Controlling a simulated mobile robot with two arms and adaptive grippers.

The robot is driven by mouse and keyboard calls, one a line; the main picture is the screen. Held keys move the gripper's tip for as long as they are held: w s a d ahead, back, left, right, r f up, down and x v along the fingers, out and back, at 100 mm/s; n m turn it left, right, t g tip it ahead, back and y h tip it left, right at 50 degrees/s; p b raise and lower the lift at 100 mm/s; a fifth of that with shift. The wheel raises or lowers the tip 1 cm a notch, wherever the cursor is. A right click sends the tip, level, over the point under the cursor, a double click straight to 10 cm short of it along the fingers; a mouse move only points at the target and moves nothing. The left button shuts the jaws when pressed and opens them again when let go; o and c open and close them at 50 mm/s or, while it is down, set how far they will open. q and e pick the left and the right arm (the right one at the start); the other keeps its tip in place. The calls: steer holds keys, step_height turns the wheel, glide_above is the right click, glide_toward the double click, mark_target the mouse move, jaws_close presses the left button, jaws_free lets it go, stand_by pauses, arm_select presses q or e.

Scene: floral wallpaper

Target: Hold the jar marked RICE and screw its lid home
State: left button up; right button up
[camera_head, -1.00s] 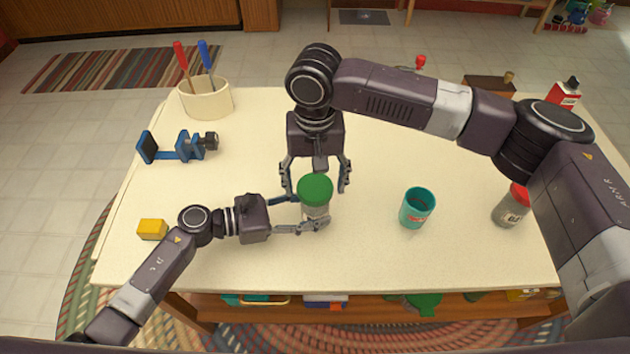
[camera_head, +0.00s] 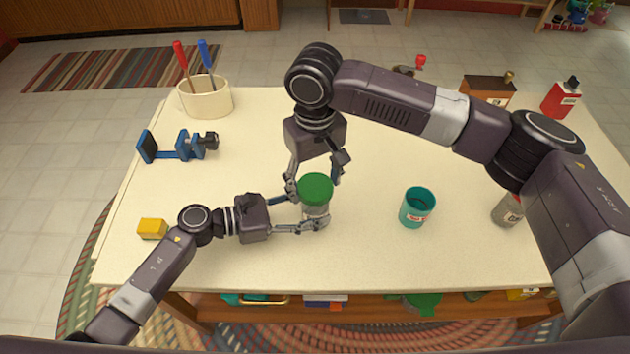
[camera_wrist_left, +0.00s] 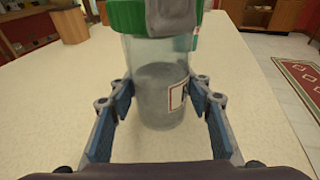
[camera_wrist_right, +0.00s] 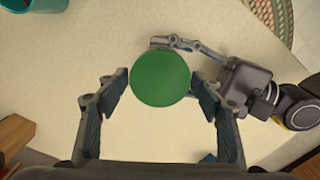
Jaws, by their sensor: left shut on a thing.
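The clear jar (camera_head: 316,212) stands upright near the table's front, with grey contents and a partly seen label in the left wrist view (camera_wrist_left: 155,95); its marking is not readable. A green lid (camera_head: 315,187) sits on top of it; whether it is tight cannot be told. My left gripper (camera_head: 312,212) is shut around the jar's body from the left. My right gripper (camera_head: 316,184) points down from above, its fingers on opposite sides of the lid (camera_wrist_right: 160,79). In the right wrist view the fingertips are very close to the rim; contact is unclear.
A teal cup (camera_head: 416,208) and a grey bottle (camera_head: 506,211) stand to the right, the bottle partly behind my right arm. A blue clamp (camera_head: 178,147), a yellow block (camera_head: 152,229) and a cream tool pot (camera_head: 206,98) are left. A brown box (camera_head: 487,92) and red bottle (camera_head: 561,98) are back right.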

steer(key=c, duration=0.5)
steer(key=m, duration=0.6)
steer(key=shift+c, duration=0.2)
steer(key=m, duration=0.6)
steer(key=shift+m, duration=0.4)
steer(key=o, duration=0.9)
steer(key=n, duration=1.2)
steer(key=shift+n, duration=0.4)
